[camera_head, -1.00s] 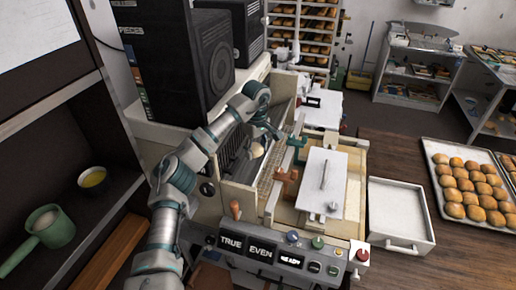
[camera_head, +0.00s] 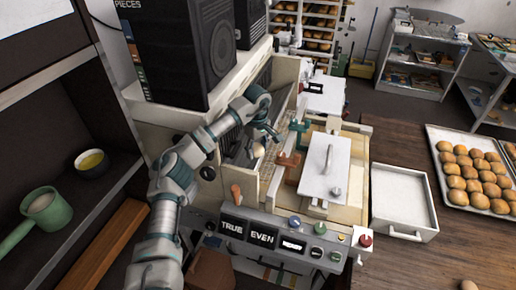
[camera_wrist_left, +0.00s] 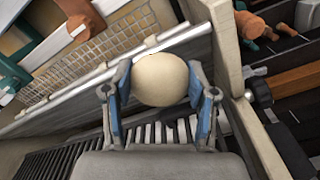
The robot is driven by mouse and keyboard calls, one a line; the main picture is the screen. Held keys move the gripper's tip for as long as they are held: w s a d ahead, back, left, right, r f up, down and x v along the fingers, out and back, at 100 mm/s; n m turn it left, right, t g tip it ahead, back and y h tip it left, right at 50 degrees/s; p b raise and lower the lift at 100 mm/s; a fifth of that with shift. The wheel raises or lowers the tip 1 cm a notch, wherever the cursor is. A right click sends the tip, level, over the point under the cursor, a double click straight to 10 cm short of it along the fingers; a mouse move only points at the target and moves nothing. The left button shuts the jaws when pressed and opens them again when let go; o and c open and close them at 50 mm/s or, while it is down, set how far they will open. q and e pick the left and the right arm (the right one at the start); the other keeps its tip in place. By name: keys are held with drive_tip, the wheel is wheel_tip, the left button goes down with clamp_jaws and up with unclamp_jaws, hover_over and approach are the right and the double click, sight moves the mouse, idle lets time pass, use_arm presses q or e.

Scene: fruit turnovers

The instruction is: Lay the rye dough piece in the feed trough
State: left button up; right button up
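The rye dough piece is a pale round ball (camera_head: 258,151), seen large in the left wrist view (camera_wrist_left: 160,79). My left gripper (camera_head: 264,143) is shut on it, with blue-padded fingers (camera_wrist_left: 162,98) on either side of the ball. It holds the ball over the machine's long, narrow trough, between a pale side wall and the dark slatted side. Dark and light slats (camera_wrist_left: 80,155) show below the gripper in the wrist view. The trough floor is partly hidden by my arm and gripper. The right gripper is not in view.
A wire mesh panel (camera_wrist_left: 100,55) and an orange-brown handle (camera_head: 289,160) lie beside the trough. A white lid (camera_head: 325,172) is to the right, with a control panel (camera_head: 275,240) in front. An empty white drawer (camera_head: 403,200) and a bun tray (camera_head: 436,160) are farther right.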

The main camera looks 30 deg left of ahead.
use_arm(q)
drive_tip(key=o, duration=0.4)
drive_tip(key=shift+a, duration=0.1)
drive_tip(key=shift+o, duration=0.3)
drive_tip(key=shift+a+f, duration=0.1)
drive_tip(key=shift+a, duration=0.1)
drive_tip(key=shift+a+f, duration=0.1)
drive_tip(key=shift+a, duration=0.3)
drive_tip(key=shift+r, duration=0.25)
wheel_tip(320, 180, up, 11)
drive_tip(key=shift+a, duration=0.25)
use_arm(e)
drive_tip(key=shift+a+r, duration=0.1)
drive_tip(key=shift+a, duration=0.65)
use_arm(q)
drive_tip(key=shift+w+d+r, duration=0.1)
drive_tip(key=shift+d+r, duration=0.05)
